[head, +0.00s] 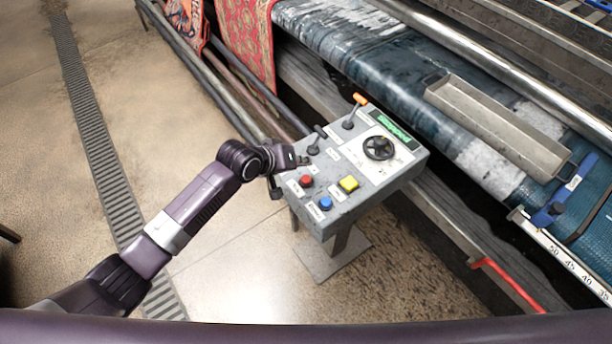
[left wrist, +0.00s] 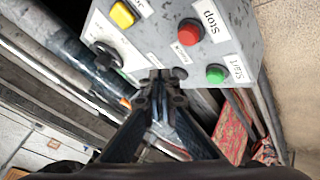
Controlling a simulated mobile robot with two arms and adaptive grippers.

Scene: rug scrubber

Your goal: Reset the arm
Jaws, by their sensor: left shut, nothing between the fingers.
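My left gripper (head: 300,160) is shut and empty, at the left edge of the grey control box (head: 345,215) in the head view. Its closed fingers show in the left wrist view (left wrist: 160,82), beside a dark round button (left wrist: 180,73); I cannot tell whether they touch the panel. The box has a red button (head: 306,181), a blue button (head: 326,203), a yellow button (head: 348,184), a black knob (head: 380,148) and two levers, one orange-tipped (head: 359,99). A green button (left wrist: 215,73) shows in the left wrist view. My right gripper is not in view.
Behind the box is the machine with a wet blue-grey roller (head: 345,45) and a metal trough (head: 500,125). Red patterned rugs (head: 245,35) hang at the back. A red handle (head: 505,283) is at lower right. The floor (head: 150,90) at left is clear, with a drain grate (head: 85,110).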

